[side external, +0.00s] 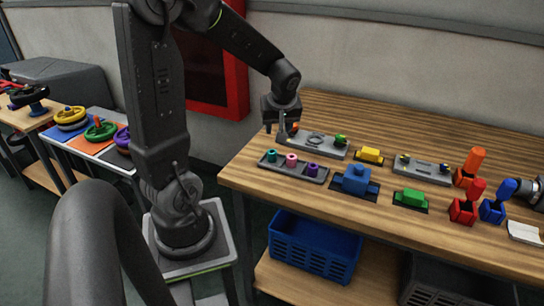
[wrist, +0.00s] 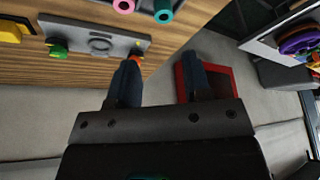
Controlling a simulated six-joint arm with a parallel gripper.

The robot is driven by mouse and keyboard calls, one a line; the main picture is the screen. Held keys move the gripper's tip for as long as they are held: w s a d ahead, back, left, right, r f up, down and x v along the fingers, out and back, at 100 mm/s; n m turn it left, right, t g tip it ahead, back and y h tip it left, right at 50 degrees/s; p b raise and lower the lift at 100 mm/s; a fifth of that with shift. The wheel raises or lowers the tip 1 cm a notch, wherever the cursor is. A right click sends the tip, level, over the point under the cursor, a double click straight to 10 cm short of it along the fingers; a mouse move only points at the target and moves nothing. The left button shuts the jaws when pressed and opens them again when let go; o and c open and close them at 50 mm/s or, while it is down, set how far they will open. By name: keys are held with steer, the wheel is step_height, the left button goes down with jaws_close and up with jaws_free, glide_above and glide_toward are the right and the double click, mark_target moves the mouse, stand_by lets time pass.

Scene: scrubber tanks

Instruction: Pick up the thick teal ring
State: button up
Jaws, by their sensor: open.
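The thick teal ring (side external: 271,155) sits at the left end of a dark tray (side external: 301,171), beside a pink ring (side external: 291,160) and a purple ring (side external: 312,169). In the wrist view the teal ring (wrist: 163,14) is at the top edge, partly cut off, next to the pink ring (wrist: 123,5). My gripper (side external: 277,130) is above the left part of the wooden bench, behind the tray in the side view. Its two fingers (wrist: 160,68) are apart with nothing between them, and the teal ring is beyond their tips.
A grey plate (side external: 318,143) with green and orange parts lies close to my gripper. A blue block (side external: 355,181), a yellow block (side external: 370,155) and a green block (side external: 411,197) stand to the right. Upright red and blue handles are at the far right.

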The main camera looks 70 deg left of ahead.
glide_above(272, 152)
steer(key=d, duration=0.2)
steer(key=shift+n, duration=0.4)
steer(key=f, duration=0.8)
steer(key=shift+s, duration=0.25)
steer(key=shift+x, duration=3.05)
steer(key=shift+w+d, duration=0.1)
steer(key=shift+w, duration=0.05)
steer(key=c, duration=0.7)
